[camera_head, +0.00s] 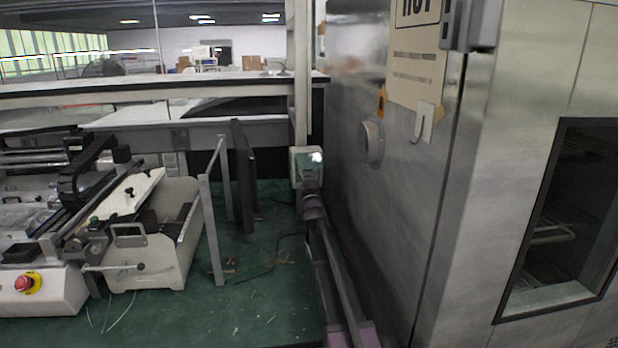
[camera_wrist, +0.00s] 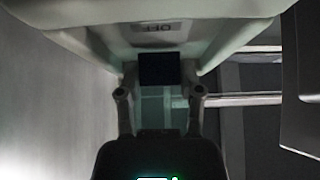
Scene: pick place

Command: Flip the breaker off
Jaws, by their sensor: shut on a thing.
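The breaker is a pale box (camera_head: 298,153) at the far end of the green bench, beside the upright post in the head view. In the wrist view its pale housing (camera_wrist: 100,22) fills the top, with an upside-down "OFF" mark on it. A black switch lever (camera_wrist: 159,68) sits below that mark. My gripper (camera_wrist: 160,92) has a finger on each side of the lever and is shut on it; the exact contact is hard to see. In the head view my gripper (camera_head: 311,182) is small and at the box, its fingers not clear.
A tall steel cabinet (camera_head: 400,190) stands close along the right of my arm. Dark upright panels (camera_head: 243,175) and a grey frame stand left of the breaker. A white machine (camera_head: 160,245) with a red button sits on the green bench (camera_head: 265,300) at left.

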